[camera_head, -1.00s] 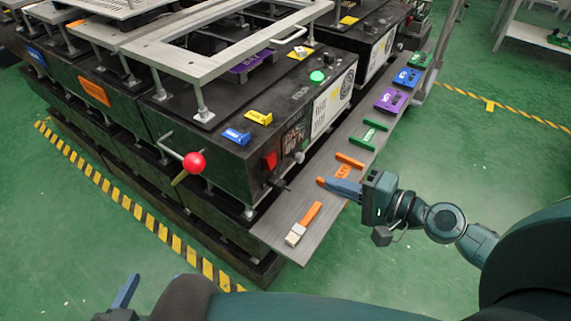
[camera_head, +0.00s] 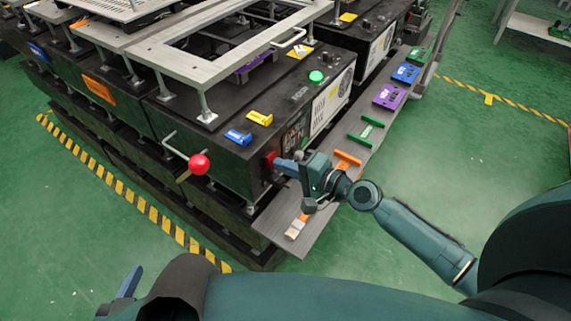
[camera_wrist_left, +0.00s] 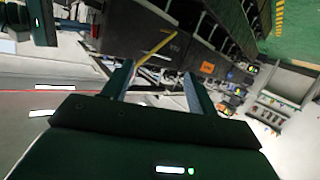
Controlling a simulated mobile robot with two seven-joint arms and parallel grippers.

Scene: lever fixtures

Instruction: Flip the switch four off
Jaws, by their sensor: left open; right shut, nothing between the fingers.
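A red switch (camera_head: 269,159) sits on the front face of the black machine (camera_head: 225,172). No label reading four is legible, so I cannot tell if it is the named switch. My right gripper (camera_head: 277,163) is shut and empty, with its blue fingertips at the red switch, partly covering it. Whether they touch it I cannot tell. My left gripper (camera_head: 128,283) is low at the left, far from the machine. It is open and empty in the left wrist view (camera_wrist_left: 158,82).
A lever with a red ball (camera_head: 199,164) sticks out left of the switch. The grey shelf (camera_head: 335,185) along the machine holds a brush (camera_head: 296,228), orange and green handles, and purple (camera_head: 389,96) and blue blocks. A green button (camera_head: 316,76) is on top.

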